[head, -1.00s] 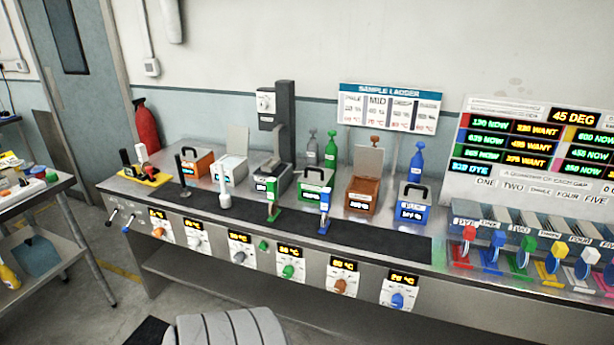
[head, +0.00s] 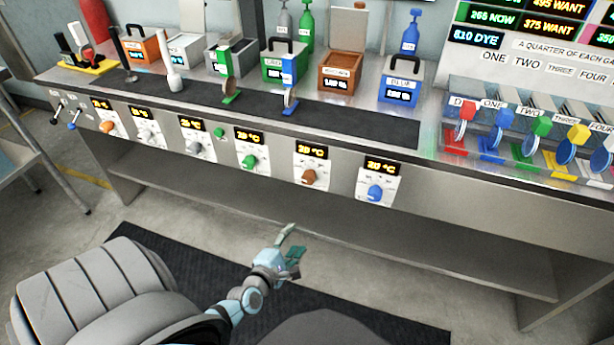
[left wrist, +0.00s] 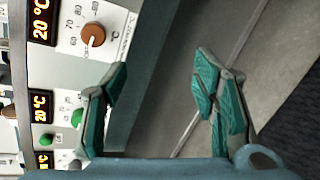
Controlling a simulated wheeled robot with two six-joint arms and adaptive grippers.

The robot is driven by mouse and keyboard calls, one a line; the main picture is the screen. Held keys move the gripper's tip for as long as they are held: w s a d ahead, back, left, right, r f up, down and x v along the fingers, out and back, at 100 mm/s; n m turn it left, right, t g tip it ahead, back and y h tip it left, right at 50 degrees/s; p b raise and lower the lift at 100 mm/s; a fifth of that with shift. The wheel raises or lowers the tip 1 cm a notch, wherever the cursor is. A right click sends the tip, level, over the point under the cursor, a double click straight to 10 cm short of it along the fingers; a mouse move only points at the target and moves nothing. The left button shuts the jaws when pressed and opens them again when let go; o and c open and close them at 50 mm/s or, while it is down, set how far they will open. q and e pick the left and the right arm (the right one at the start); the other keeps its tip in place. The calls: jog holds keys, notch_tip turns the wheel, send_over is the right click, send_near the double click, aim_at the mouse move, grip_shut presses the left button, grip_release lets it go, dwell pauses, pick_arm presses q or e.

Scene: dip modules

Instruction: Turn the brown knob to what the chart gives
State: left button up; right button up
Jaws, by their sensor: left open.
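The brown knob (head: 309,177) is on a white dial panel on the bench front, under a display reading 20 °C. It also shows in the left wrist view (left wrist: 93,35), at the upper left, with scale numbers around it. My left gripper (head: 292,247) is open and empty, below and in front of the bench front, apart from the knob. In the left wrist view its two green-padded fingers (left wrist: 160,92) are spread wide. The sample ladder chart is out of the head view now. My right gripper is not in view.
A green knob (head: 249,161) and a blue knob (head: 375,192) flank the brown one on their own panels. The brown box (head: 340,77) stands open on the bench (head: 400,152) above. Levers with coloured handles stand at the right. The floor before the bench is mostly clear.

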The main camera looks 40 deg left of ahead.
aim_at(307, 181)
pick_arm(q)
jog(key=w+a+r+n+t+y+b, duration=0.35)
jog(key=r+n, duration=0.25)
jog(key=n, duration=0.6)
jog(key=shift+g+h, duration=0.25)
jog(key=shift+g, duration=0.1)
jog(key=b+x, duration=0.1)
jog(key=x, duration=0.5)
jog(key=b+x, duration=0.1)
jog(key=x, duration=0.6)
jog(key=shift+w+d+b, duration=0.15)
jog(key=shift+d+b, duration=0.1)
jog(key=shift+b, duration=0.1)
jog(key=shift+w+a+r, duration=0.1)
jog(key=shift+w+a, duration=0.05)
jog(key=shift+w, duration=0.3)
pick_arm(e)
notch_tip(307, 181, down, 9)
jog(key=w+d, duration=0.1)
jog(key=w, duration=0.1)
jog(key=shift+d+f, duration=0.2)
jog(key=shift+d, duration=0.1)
pick_arm(q)
jog(key=shift+c, duration=0.6)
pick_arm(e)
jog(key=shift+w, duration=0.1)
pick_arm(q)
jog(key=c, duration=1)
jog(key=shift+c, duration=0.3)
